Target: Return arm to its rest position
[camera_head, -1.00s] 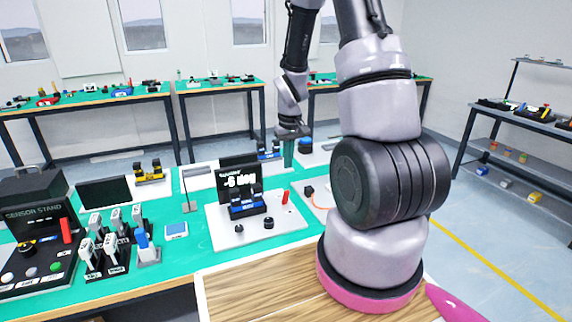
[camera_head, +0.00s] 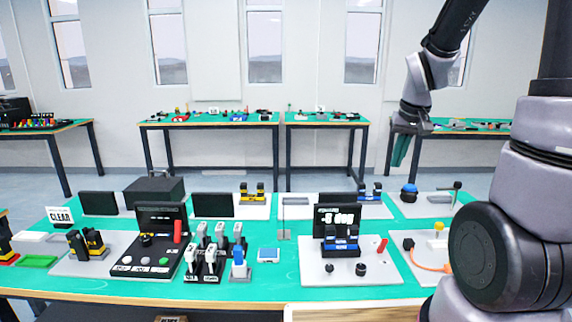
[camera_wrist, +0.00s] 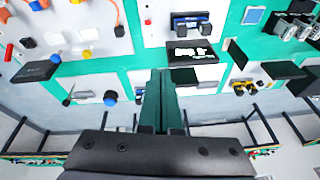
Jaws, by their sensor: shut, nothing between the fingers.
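My gripper (camera_head: 402,150) is at the upper right of the head view, raised above the back right of the near table, with its teal fingers pointing down. In the wrist view its teal fingers (camera_wrist: 161,102) lie together in the middle, with nothing between them. My gripper is shut and empty. It touches nothing that I can see. My arm runs from the lower right of the head view up past the top edge and back down to the gripper.
The green near table (camera_head: 280,285) carries several stations. A white board (camera_head: 380,268) with a black display (camera_head: 337,215) stands right of centre. A blue dome button (camera_head: 409,192) is below my gripper. More tables (camera_head: 222,122) stand by the windows. Air around the gripper is clear.

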